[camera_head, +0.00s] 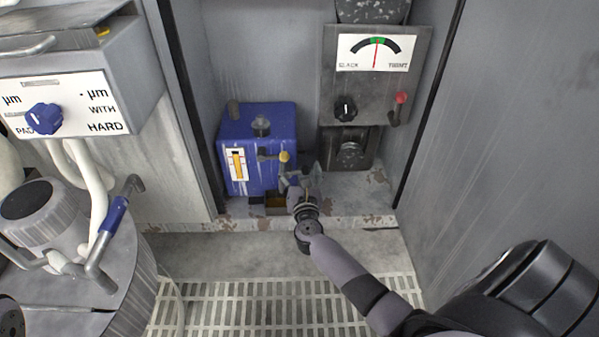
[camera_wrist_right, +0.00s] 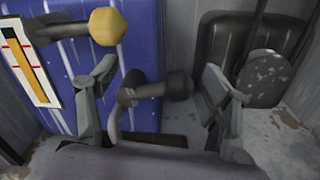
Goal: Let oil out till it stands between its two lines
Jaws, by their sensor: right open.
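The blue oil tank (camera_head: 272,131) stands in the cabinet recess. Its white sight gauge (camera_head: 237,164) holds an amber column; in the right wrist view the gauge (camera_wrist_right: 27,62) shows two red lines, and the amber top appears above the upper one. A pipe with a yellow knob (camera_wrist_right: 107,27) sticks out beside the gauge. Below it is a dark grey tap (camera_wrist_right: 152,91) with a bent spout. My right gripper (camera_head: 302,181) is open, its fingers on either side of the tap, apparently not closed on it. In the head view the gripper partly hides the tap. My left gripper is not in view.
A grey panel (camera_head: 333,100) with a tension dial, black knob and red-tipped lever is right of the tank. A dark opening lies under the tank's front. Cabinet walls flank the recess. A polishing machine (camera_head: 150,62) stands left; floor grating (camera_head: 260,310) lies in front.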

